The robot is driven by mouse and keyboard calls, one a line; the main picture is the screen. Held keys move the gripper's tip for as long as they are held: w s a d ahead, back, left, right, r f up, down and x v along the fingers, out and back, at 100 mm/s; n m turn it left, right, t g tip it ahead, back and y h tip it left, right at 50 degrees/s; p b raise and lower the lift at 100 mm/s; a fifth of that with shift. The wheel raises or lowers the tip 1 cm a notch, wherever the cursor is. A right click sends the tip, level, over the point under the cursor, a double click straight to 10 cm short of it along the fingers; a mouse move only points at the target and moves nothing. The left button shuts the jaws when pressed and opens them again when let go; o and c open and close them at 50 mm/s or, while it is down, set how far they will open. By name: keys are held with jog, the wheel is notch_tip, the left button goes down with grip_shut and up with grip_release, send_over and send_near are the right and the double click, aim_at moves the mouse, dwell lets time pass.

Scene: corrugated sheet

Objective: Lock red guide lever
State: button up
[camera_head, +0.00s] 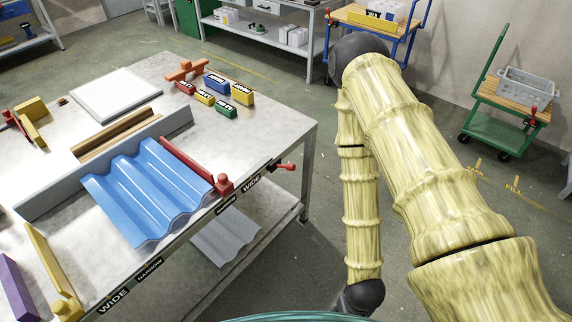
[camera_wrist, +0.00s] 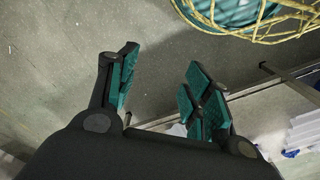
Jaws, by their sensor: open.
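A red guide bar (camera_head: 190,162) lies along the right side of a blue corrugated sheet (camera_head: 145,188) on the metal workbench (camera_head: 145,70). A red block (camera_head: 223,184) sits at the bar's front end, by the bench edge. A small red lever (camera_head: 285,166) sticks out from the bench's front edge near the "WIDE" label, to the right of that block. I cannot tell which of these red parts is the lock. My gripper (camera_wrist: 161,88) is open and empty in the wrist view, over grey floor and away from the bench top. It does not show in the head view.
A yellow guide (camera_head: 48,270) stands left of the sheet, with a grey rail (camera_head: 125,158) behind it. Several labelled blocks (camera_head: 216,83) sit at the bench's far right. A green cart (camera_head: 500,127) stands at right. The bench's back right top is partly bare.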

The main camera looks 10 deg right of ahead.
jog(key=shift+w, duration=0.2)
jog(key=c, duration=0.3)
jog(key=shift+y, duration=0.3)
jog(key=w, duration=0.1)
jog(key=w+a, duration=0.1)
jog(key=w, duration=0.1)
jog(key=shift+w+a+f, duration=0.3)
jog(key=shift+a+f, duration=0.05)
grip_shut()
jog(key=w+a+r+n+y, duration=0.1)
jog(key=w+a+r, duration=0.1)
jog(key=w, duration=0.6)
jog(key=w+a+r+n+y, duration=0.1)
jog(key=w+a, duration=0.1)
jog(key=w, duration=0.6)
jog(key=w+a+r+n, duration=0.1)
jog(key=w+a+r, duration=0.15)
jog(key=w, duration=0.55)
jog(key=w+d+r+n, duration=0.1)
jog(key=w+r+n, duration=0.1)
jog(key=w+r, duration=1)
jog(key=w+d+r+n+t, duration=0.1)
jog(key=w+d+r+n, duration=0.1)
jog(key=w+r, duration=0.9)
jog(key=shift+w+d+r+y, duration=0.15)
jog(key=shift+w+r+y, duration=0.2)
jog(key=shift+w, duration=0.8)
